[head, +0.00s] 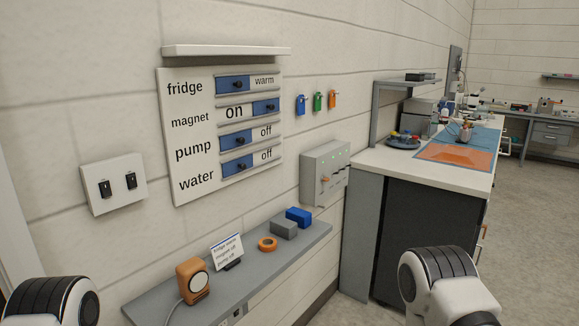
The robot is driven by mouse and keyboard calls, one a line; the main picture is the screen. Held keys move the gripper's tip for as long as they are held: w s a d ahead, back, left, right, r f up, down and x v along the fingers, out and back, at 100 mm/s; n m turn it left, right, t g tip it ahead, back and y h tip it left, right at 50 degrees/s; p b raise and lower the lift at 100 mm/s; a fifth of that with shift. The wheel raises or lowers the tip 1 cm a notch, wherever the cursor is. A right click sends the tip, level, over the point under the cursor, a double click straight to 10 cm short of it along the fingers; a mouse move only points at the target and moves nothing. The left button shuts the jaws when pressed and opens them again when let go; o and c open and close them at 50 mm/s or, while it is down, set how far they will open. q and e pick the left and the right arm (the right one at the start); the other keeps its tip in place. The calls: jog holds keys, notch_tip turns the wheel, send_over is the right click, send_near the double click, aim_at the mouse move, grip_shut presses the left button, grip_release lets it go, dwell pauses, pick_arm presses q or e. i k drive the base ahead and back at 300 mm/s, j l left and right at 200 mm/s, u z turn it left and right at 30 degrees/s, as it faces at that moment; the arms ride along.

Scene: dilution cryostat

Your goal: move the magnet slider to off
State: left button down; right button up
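The white status board (174,150) hangs on the wall with rows for fridge, magnet, pump and water. The magnet slider (265,107) is a blue plate with a dark knob. It sits at the right end of its row, and the word "on" shows to its left. The fridge slider (233,84) sits left, showing "warm". The pump slider (236,142) and water slider (237,166) sit left, each showing "off". Parts of my two arms show at the bottom left and bottom right, away from the board. Neither gripper's fingers are in view.
A narrow ledge (160,47) sticks out above the board. A switch plate (113,183) and a control box (325,172) flank the board.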

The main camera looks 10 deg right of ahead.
aim_at(259, 107)
jog(key=i+l+u, duration=0.1)
jog(key=u, duration=0.3)
jog(key=l+u, duration=0.25)
jog(key=u, duration=0.15)
jog(key=i+l+u, duration=0.1)
jog(key=l+u, duration=0.4)
jog(key=u, duration=0.25)
